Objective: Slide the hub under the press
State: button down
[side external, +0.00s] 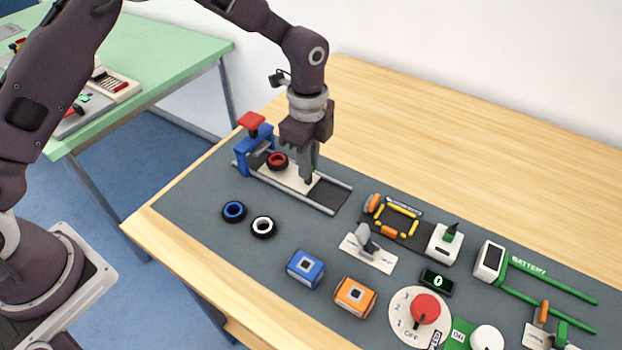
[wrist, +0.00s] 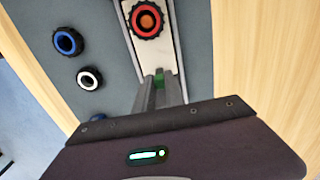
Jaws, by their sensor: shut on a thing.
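The red hub (side external: 277,160), with a dark ring around it, sits on a white sliding plate (side external: 297,181) on a grey rail track (side external: 330,200). The blue press (side external: 243,157) with a red top (side external: 250,120) stands over the left end of the track. The hub is close beside the press on its right; I cannot tell whether any of it is beneath. My gripper (side external: 308,178) points down at the plate's right end, shut on a green handle (wrist: 160,88). The wrist view shows the hub (wrist: 147,20) ahead of the fingers; the press is out of that view.
A blue-centred wheel (side external: 233,211) and a white-centred wheel (side external: 263,227) lie on the grey mat in front of the track. Blue (side external: 305,268) and orange (side external: 355,296) blocks, a red dial (side external: 425,308) and a battery unit (side external: 491,260) stand to the right. The track's right end is empty.

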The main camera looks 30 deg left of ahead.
aim_at(286, 163)
jog(key=shift+a, duration=2.9)
jog(key=c, duration=1.3)
grip_release()
jog(key=shift+r, duration=0.1)
notch_tip(286, 163, up, 7)
jog(key=shift+f, duration=0.1)
